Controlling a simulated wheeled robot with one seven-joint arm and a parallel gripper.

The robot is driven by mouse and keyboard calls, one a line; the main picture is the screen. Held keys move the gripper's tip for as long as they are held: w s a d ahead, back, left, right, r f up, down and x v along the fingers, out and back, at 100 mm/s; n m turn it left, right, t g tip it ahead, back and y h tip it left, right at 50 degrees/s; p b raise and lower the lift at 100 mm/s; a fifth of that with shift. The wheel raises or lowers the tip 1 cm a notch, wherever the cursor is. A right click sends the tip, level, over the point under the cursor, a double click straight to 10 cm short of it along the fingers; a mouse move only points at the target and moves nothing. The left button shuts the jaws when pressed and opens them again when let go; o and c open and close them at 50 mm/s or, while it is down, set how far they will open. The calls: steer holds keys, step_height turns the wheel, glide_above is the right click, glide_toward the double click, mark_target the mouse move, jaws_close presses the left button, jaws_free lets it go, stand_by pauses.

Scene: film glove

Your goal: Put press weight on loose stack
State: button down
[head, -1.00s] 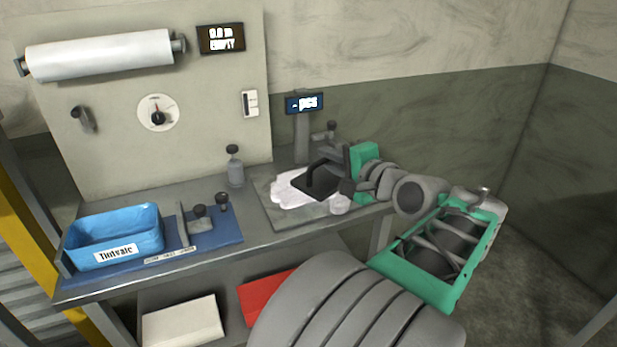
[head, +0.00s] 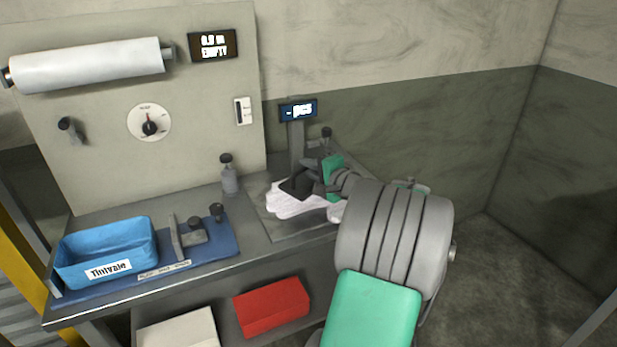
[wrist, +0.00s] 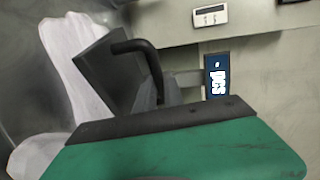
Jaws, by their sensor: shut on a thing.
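The press weight (head: 296,187) is a dark flat plate with a bent black handle. In the head view it is over the white loose stack (head: 291,205) on the grey scale plate. My gripper (head: 322,178) is shut on the weight and partly hides it. In the wrist view the weight (wrist: 112,72) appears tilted, with its handle (wrist: 140,55) rising beside my gripper's dark edge. The white glove stack (wrist: 78,65) shows behind and beside the plate. I cannot tell whether the weight touches the stack.
The scale post carries a blue display (head: 298,110). A grey bottle-like weight (head: 229,175) stands left of the scale plate. A blue bin (head: 105,252) sits at the bench's left, beside a sealer-like tool (head: 188,238). A red box (head: 271,307) lies on the shelf below.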

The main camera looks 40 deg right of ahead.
mark_target(309, 179)
steer(key=shift+w+f, duration=0.1)
steer(key=shift+f, duration=1.75)
steer(key=c, duration=1.5)
jaws_free()
steer(key=shift+f, duration=0.1)
steer(key=shift+o, duration=0.2)
steer(key=shift+r, duration=0.5)
steer(key=v, duration=1.2)
steer(key=shift+b, duration=0.3)
steer(key=shift+f, duration=0.1)
